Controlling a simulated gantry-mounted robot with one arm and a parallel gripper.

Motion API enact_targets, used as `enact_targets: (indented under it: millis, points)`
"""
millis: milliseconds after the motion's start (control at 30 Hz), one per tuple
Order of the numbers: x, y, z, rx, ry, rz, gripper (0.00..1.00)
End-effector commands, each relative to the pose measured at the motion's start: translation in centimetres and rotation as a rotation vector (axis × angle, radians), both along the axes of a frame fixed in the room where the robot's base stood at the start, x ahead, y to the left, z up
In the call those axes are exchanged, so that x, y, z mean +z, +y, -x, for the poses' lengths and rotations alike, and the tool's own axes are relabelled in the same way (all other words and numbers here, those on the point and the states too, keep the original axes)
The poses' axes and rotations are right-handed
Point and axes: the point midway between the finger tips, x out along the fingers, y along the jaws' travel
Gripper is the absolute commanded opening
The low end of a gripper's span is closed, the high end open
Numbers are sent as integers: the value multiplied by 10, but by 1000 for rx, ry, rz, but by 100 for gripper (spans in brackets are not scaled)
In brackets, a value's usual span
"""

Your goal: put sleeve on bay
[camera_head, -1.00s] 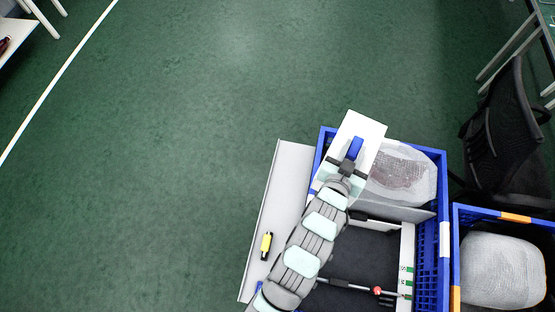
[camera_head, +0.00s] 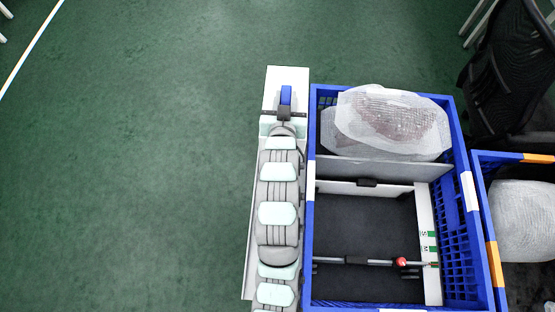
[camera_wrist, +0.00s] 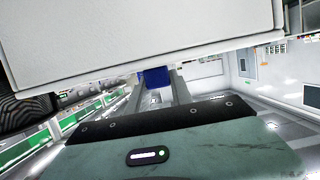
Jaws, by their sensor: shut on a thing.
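My gripper (camera_head: 285,112) is shut on the blue tab (camera_head: 286,95) of a flat white panel (camera_head: 287,74), just left of the blue crate. The wrist view shows the panel (camera_wrist: 130,45) close and large, with the blue tab (camera_wrist: 155,77) between my fingers. In the crate's back bay, behind a grey divider (camera_head: 395,168), lies a whitish mesh sleeve (camera_head: 370,105) around something dark reddish. A second mesh layer shows under it; I cannot tell whether it is separate. The crate's front bay (camera_head: 365,222) has a bare dark floor.
The blue crate (camera_head: 309,225) has a rod with a red knob (camera_head: 401,262) across its front bay. A second blue crate (camera_head: 485,195) at right holds another mesh bundle (camera_head: 525,215). A black chair (camera_head: 510,70) stands behind right. Green floor at left is clear.

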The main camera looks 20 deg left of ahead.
Motion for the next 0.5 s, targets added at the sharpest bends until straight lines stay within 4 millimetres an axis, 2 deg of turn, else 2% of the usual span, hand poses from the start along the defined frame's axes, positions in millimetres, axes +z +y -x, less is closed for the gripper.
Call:
enact_targets:
  millis: [400, 500]
  points:
    - [-113, 0, 1, 0, 6, 3, 0]
    - [-134, 0, 1, 0, 5, 2, 0]
